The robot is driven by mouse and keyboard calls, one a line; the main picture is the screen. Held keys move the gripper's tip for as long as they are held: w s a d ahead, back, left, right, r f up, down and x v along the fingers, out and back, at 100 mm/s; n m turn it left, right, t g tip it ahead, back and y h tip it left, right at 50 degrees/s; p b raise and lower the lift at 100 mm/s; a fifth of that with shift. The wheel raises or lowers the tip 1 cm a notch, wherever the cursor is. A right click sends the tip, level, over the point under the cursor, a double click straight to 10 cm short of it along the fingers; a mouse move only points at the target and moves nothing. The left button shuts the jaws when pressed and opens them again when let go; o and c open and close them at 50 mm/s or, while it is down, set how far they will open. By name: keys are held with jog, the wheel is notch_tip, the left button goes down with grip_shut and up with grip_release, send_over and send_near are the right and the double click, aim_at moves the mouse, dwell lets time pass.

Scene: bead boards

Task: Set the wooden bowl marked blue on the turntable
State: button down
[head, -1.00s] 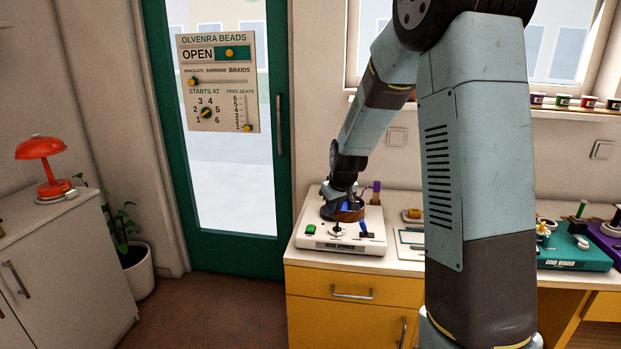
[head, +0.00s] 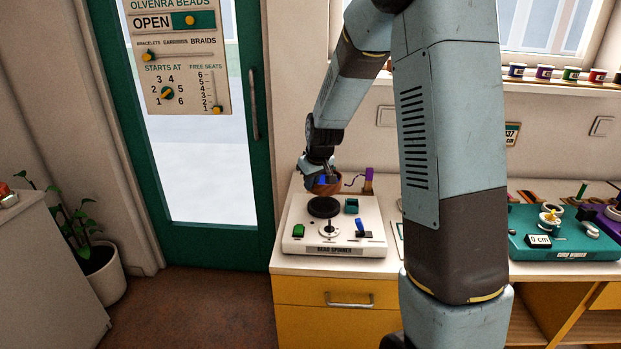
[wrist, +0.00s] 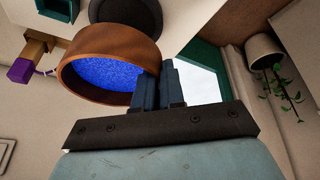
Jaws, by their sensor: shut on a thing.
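The wooden bowl (head: 330,189) holds blue beads and shows just behind the turntable in the head view. In the wrist view the bowl (wrist: 135,45) is large, with blue beads filling its inside. My gripper (head: 322,173) is shut on the bowl's rim; its fingers show at the wall in the wrist view (wrist: 163,82). The turntable (head: 323,207) is a bare black disc on the white bead spinner (head: 292,240). Part of the disc (wrist: 128,10) shows beyond the bowl in the wrist view. The bowl appears held up, apart from the disc; its exact height is unclear.
The spinner also carries a green button (head: 298,231), a blue lever (head: 361,228), a silver dial (head: 329,230) and a teal square cup (head: 351,206). A purple-topped post (head: 369,178) stands at its back right. My arm hides the counter's middle.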

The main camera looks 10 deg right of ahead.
jog(key=shift+f, duration=2.25)
jog(key=shift+s+f, duration=0.1)
jog(key=shift+f, duration=0.45)
jog(key=c, duration=1.1)
grip_release()
jog(key=shift+c, duration=0.2)
jog(key=shift+r, duration=3.5)
